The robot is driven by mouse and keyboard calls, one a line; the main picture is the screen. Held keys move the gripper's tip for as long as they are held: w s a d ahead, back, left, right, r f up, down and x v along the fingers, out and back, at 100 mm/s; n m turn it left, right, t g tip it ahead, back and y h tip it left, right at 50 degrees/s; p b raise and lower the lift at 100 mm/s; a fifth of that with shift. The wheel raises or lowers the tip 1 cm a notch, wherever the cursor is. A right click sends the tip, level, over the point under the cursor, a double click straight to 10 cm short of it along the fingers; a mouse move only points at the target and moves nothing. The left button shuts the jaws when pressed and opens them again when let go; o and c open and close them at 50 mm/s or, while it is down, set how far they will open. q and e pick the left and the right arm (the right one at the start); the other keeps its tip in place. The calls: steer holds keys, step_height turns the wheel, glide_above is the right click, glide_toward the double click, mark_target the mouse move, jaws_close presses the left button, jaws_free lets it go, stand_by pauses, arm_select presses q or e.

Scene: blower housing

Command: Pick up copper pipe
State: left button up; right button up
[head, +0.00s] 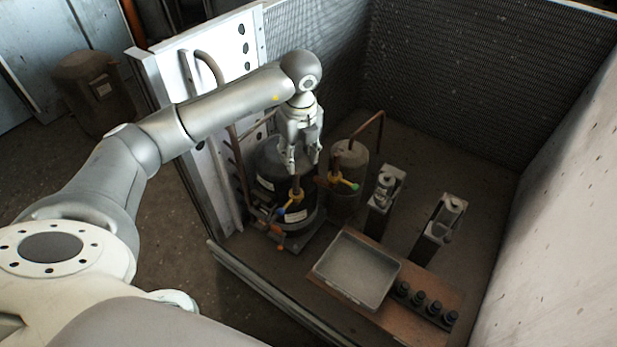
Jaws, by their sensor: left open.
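My left gripper (304,164) points down with its fingers apart, above the black compressor (268,168) and left of the brown cylinder (349,170). A short upright copper pipe (296,187) shows just below the fingers, near a yellow valve with a blue end (291,207). I cannot tell whether the fingers touch it. Another copper pipe (372,128) bends over the brown cylinder and drops to its right. A third, long pipe (236,145) runs down along the white panel on the left. My right gripper is not in view.
A grey tray (358,268) lies on a brown board (440,290) with several dark round parts (420,300). Two metal holders (383,197) (440,225) stand behind. A mesh wall (490,75) and a pale right wall (560,190) enclose the housing. The floor at the back right is clear.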

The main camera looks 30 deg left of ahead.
mark_target(296, 174)
arm_select(q)
steer(key=shift+a+f, duration=0.1)
steer(key=shift+a, duration=0.35)
steer(key=f, duration=0.6)
steer(key=shift+w+a+b, duration=0.15)
steer(key=shift+a+b, duration=0.05)
steer(key=shift+b, duration=0.2)
step_height(296, 174, down, 4)
steer(key=shift+w+a+f, duration=0.1)
steer(key=shift+a+f, duration=0.05)
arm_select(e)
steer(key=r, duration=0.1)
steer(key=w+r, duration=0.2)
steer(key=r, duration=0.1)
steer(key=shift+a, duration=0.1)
arm_select(q)
jaws_close()
